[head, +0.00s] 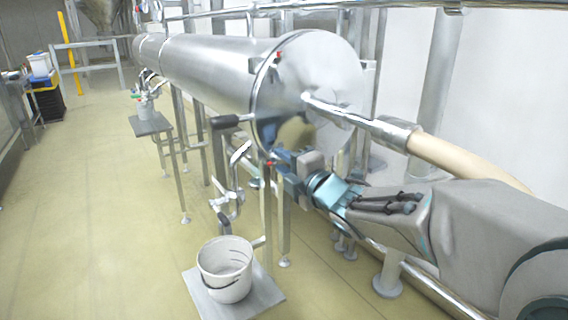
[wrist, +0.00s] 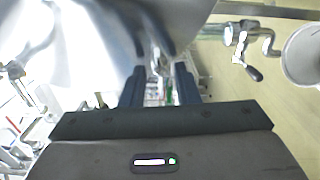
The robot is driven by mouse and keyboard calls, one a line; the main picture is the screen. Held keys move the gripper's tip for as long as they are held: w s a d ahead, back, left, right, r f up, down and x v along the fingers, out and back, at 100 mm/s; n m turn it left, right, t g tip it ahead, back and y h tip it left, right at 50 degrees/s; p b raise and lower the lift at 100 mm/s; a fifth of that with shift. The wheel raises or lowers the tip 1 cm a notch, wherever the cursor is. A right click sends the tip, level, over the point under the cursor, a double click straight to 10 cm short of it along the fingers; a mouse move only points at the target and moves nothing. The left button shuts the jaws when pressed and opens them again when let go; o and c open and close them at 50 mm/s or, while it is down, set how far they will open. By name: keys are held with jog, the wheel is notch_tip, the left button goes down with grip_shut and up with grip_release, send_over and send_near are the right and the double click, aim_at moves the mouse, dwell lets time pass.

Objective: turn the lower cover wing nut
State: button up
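The steel cylinder's round end cover (head: 335,75) faces my arm, and its polished surface also fills the upper wrist view (wrist: 90,45). A small red-marked fitting (head: 269,162) sits at the lower rim, beside my fingers; it looks like the lower wing nut, but its shape is unclear. My gripper (head: 277,162) is at the cover's lower edge. In the wrist view my gripper (wrist: 159,86) has its two dark blue fingers apart, with a gap between them. A small shiny metal part (wrist: 157,67) shows just beyond that gap; I cannot tell if a finger touches it.
Another red-marked fitting (head: 279,54) is on the upper rim. A hose (head: 455,158) joins the cover's centre pipe. A crank valve (head: 232,190) hangs left of my gripper, above a white bucket (head: 226,268) on a stand. The floor (head: 95,220) at left is clear.

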jog(key=shift+w+a, duration=0.1)
jog(key=shift+w, duration=0.05)
grip_shut()
